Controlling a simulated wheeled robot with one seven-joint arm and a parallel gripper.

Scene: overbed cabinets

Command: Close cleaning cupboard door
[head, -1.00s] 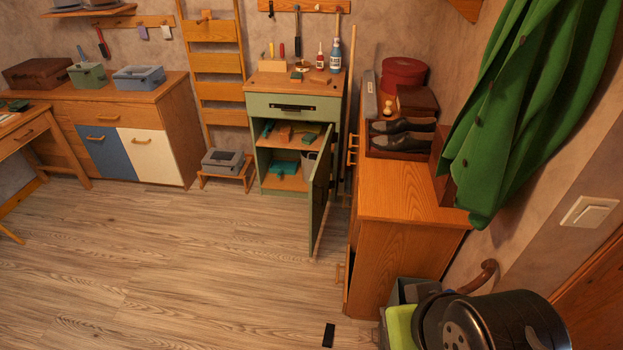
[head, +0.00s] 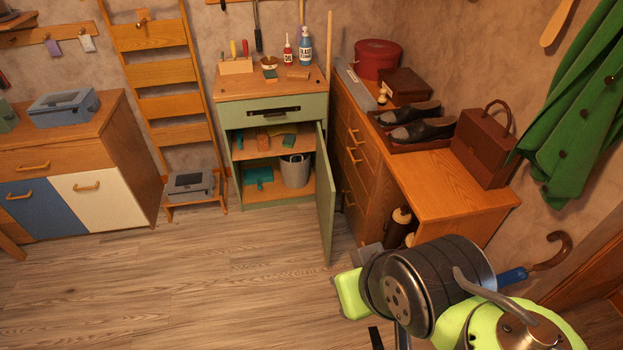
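The cleaning cupboard (head: 270,107) is a green cabinet with a wooden top and a drawer with a dark handle, at the back centre of the head view. Its green door (head: 325,200) is hinged on the right and stands wide open, pointing out into the room and seen nearly edge-on. The shelves hold sponge-like blocks (head: 262,138), a grey bucket (head: 295,170) and a teal item (head: 258,176). My arm shows at the lower right, apart from the door. I cannot make out my gripper in this view.
A wooden desk (head: 455,190) with shoes and a brown case stands right of the door. A step stool (head: 196,207) with a grey box and a ladder (head: 160,75) stand left of the cupboard. The wooden floor (head: 190,290) before the cupboard is clear.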

